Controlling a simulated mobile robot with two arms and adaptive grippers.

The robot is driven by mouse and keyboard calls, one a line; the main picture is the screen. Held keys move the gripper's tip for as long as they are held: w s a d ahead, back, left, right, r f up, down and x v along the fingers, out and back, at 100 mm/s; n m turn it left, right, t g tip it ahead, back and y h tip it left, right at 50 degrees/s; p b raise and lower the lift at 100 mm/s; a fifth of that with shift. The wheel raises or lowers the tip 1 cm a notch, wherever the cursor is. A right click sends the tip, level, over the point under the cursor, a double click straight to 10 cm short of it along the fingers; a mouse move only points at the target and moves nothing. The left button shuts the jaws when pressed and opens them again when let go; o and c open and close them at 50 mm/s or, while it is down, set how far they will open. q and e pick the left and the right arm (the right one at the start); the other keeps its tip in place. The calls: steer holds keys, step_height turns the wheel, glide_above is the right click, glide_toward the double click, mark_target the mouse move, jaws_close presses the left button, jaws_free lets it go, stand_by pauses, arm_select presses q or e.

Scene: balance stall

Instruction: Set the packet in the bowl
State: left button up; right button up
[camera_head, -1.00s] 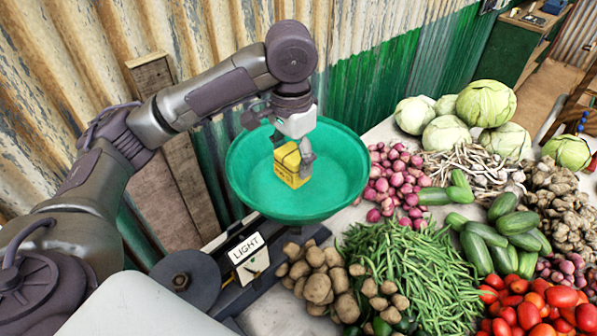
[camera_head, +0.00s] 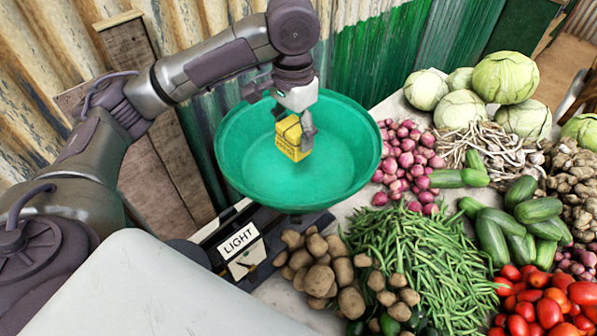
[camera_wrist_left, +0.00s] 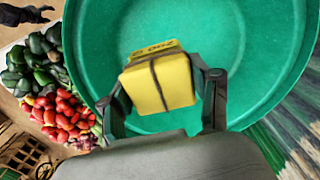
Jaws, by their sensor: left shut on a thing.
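The yellow packet (camera_head: 291,139), with a dark band around it, is held in my left gripper (camera_head: 296,128). In the left wrist view the packet (camera_wrist_left: 160,84) sits between the two fingers of my left gripper (camera_wrist_left: 165,100). The green bowl (camera_head: 235,150) is the pan of a balance scale, and the packet is inside its outline in both views. The bowl (camera_wrist_left: 262,60) fills much of the left wrist view behind the packet. I cannot tell whether the packet touches the bowl's floor. My right gripper is not in view.
A sign reading LIGHT (camera_head: 239,240) is on the scale below the bowl. Potatoes (camera_head: 320,268), green beans (camera_head: 425,260) and red onions (camera_head: 408,160) lie close to the bowl's right and front. A corrugated wall (camera_head: 370,65) stands behind.

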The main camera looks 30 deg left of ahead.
mark_target(294, 152)
arm_select(q)
step_height(294, 152, down, 6)
steer(key=shift+w+a+f+p, duration=0.15)
steer(key=shift+p, duration=0.4)
steer(key=shift+w+f+p, duration=0.1)
steer(key=shift+f+p, duration=0.25)
steer(key=shift+f, duration=1.9)
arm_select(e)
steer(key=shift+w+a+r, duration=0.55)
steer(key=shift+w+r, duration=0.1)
